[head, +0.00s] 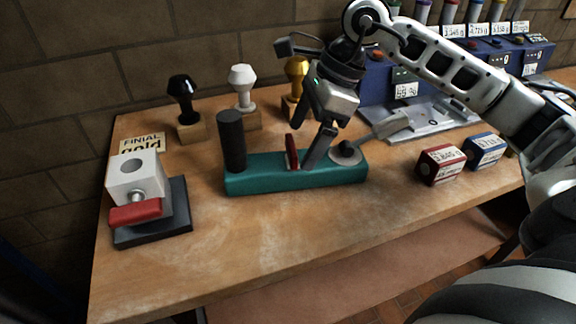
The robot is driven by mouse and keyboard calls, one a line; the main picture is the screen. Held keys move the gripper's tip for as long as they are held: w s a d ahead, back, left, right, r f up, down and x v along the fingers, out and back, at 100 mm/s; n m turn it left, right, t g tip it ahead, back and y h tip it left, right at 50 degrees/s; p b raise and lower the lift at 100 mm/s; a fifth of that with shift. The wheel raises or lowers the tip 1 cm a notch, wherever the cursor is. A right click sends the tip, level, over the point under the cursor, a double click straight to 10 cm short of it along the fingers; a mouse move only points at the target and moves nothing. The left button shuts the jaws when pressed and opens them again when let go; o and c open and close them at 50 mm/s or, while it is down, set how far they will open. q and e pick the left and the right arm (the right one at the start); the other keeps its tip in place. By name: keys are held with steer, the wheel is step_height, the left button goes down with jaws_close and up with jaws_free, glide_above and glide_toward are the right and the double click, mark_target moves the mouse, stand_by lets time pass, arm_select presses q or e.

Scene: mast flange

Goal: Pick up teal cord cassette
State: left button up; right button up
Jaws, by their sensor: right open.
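The only teal thing I see is a long teal block (250,183) lying on the wooden bench. It carries an upright black cylinder (231,140) at its left end, a thin upright red piece (291,152) near its middle and a grey disc with a black knob (346,154) at its right end. I cannot tell whether the block or a part on it is the cord cassette. My right gripper (303,146) is open above the block, fingers pointing down, close beside the red piece. I cannot tell whether a finger touches it. My left gripper is not in view.
Black (183,92), white (242,84) and gold (297,75) finials stand behind the block. A clamp fixture (137,178) stands at left. A red box (441,165) and a blue box (485,150) lie at right, near a scale plate (436,121). The bench front is clear.

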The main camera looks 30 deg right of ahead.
mark_target(288, 160)
steer(key=x, duration=0.7)
steer(key=shift+w+d+f, duration=0.15)
steer(key=shift+w+f, duration=0.25)
steer(key=c, duration=1.4)
